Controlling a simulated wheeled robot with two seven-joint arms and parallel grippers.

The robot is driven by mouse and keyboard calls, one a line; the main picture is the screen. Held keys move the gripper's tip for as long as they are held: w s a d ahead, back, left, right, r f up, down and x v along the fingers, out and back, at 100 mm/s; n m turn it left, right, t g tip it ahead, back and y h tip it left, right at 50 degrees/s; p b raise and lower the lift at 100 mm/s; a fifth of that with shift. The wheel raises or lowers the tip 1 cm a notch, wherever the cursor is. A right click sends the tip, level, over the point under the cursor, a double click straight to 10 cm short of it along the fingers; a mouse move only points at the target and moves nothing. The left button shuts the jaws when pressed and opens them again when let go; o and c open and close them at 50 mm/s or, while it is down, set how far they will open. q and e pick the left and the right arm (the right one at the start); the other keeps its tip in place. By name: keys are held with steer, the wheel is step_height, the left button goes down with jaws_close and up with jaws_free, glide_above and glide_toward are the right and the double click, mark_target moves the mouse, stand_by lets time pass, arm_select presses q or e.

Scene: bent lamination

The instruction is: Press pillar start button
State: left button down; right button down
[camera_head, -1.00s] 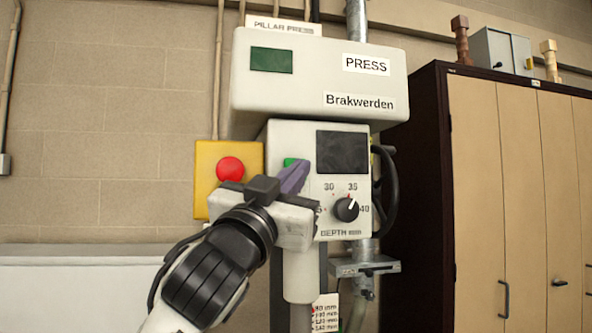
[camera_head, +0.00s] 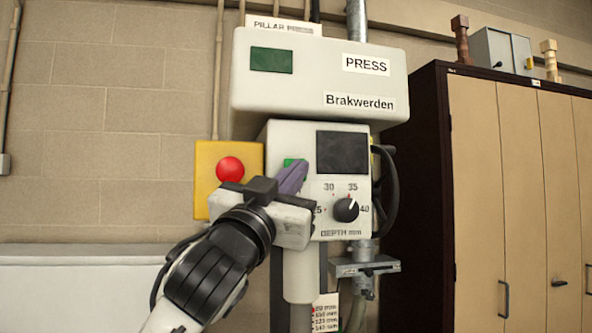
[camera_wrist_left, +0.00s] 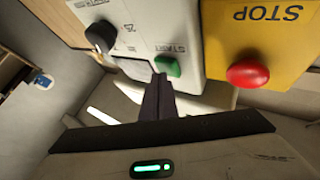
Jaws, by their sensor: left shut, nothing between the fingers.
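The pillar press (camera_head: 318,85) stands against the wall, with a control box below its head. The green start button (camera_head: 289,163) is on the left of the control box's face, partly hidden behind my fingertips. My left gripper (camera_head: 300,168) is shut and empty, its purple-grey fingertips pointing at the button. In the left wrist view the green start button (camera_wrist_left: 167,66) shows below the word START, and my left fingertips (camera_wrist_left: 158,82) are right by its lower left edge. I cannot tell whether they touch it. My right gripper is not in view.
A red stop button (camera_head: 230,169) on a yellow plate sits just left of the control box. A depth knob (camera_head: 346,209) and a dark screen (camera_head: 342,152) are to the right. A dark cabinet with tan doors (camera_head: 510,200) stands at the right.

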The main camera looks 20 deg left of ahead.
arm_select(q)
steer(key=shift+w+a, duration=0.2)
steer(key=shift+w, duration=0.1)
stand_by(0.4)
steer(key=shift+s, duration=0.1)
steer(key=shift+s+d, duration=0.5)
steer(key=shift+s, duration=0.15)
steer(key=s+d, duration=0.1)
steer(key=s, duration=0.1)
steer(key=s+d, duration=0.1)
steer(key=s, duration=0.1)
steer(key=shift+d, duration=0.4)
stand_by(0.7)
